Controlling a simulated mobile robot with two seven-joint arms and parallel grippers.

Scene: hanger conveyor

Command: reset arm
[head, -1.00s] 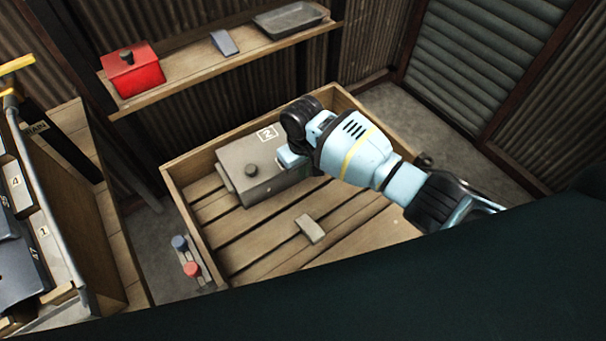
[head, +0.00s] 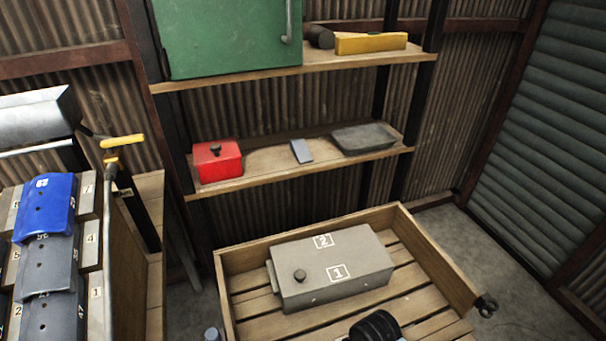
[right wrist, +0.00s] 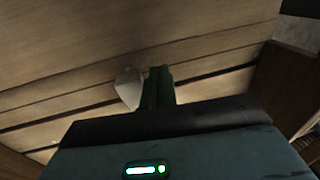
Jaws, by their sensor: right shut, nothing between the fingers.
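My right gripper (right wrist: 157,88) shows in the right wrist view with its dark fingers together and nothing held between them. It points at wooden slats, and a small pale piece (right wrist: 128,88) appears beside the fingertips; I cannot tell whether they touch. In the head view only a black rounded part and a sliver of light blue of my arm show at the bottom edge; the fingers are hidden there. My left gripper is not in view. A grey box (head: 365,258) marked 1 and 2, with a dark knob, sits in the slatted wooden crate (head: 437,258).
A shelf (head: 255,178) behind the crate holds a red box (head: 217,163), a small grey-blue block (head: 301,151) and a grey tray (head: 363,138). Above are a green cabinet (head: 228,40) and a yellow bar (head: 371,43). Numbered hanging pieces, one blue (head: 44,207), stand at left.

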